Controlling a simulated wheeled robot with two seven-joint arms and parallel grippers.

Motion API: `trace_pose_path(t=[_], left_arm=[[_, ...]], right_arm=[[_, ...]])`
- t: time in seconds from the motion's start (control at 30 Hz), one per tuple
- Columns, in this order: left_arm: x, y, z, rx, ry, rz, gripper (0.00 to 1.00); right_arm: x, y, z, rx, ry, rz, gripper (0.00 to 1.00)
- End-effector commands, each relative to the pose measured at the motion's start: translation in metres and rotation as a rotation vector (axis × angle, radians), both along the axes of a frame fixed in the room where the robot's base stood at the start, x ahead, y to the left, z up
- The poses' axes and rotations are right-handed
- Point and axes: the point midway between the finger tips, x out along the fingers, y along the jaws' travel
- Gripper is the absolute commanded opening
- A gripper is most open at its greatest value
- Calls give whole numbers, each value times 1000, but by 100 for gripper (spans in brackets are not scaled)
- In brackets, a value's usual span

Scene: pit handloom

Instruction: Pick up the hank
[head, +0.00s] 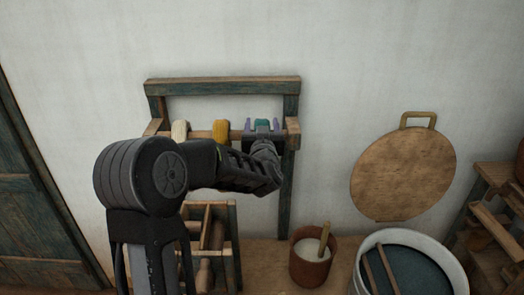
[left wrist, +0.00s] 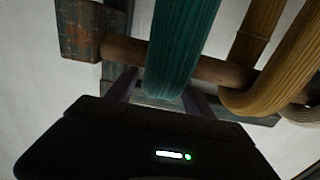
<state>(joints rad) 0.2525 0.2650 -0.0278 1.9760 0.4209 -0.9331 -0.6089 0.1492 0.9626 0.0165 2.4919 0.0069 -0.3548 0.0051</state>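A teal hank (head: 262,123) hangs over the right end of a wooden rod on a wall rack; it also shows in the left wrist view (left wrist: 182,45). My left gripper (head: 262,127) is at this hank, its purple fingers apart, one on each side of it. In the left wrist view the fingers (left wrist: 160,92) straddle the hank, with a gap visible on the left side. Contact on the right side is unclear. A yellow hank (head: 221,130) and a cream hank (head: 180,131) hang further left on the rod. My left arm hides their lower parts. My right gripper is out of view.
The rack frame (head: 222,85) stands against the wall, its right post close to my left gripper. Below are a wooden stand (head: 232,240), a brown pot (head: 312,268) with a stick and a pale tub (head: 440,262). A round wooden board (head: 403,180) is on the wall at right.

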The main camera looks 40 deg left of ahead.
Motion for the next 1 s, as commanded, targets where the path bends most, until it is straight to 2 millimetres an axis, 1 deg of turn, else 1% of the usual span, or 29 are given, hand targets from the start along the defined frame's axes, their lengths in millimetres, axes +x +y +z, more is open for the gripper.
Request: trace_pose_path(t=[0.03, 0.07, 0.63, 0.67, 1.0], left_arm=[[0, 0, 0, 0, 0, 0, 56], [0, 0, 0, 0, 0, 0, 53], [0, 0, 0, 0, 0, 0, 7], [0, 0, 1, 1, -1, 0, 5], [0, 0, 3, 0, -1, 0, 5]], right_arm=[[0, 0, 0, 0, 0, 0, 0], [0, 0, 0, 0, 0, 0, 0], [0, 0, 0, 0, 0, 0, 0], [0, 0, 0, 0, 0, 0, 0], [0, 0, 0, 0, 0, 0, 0]])
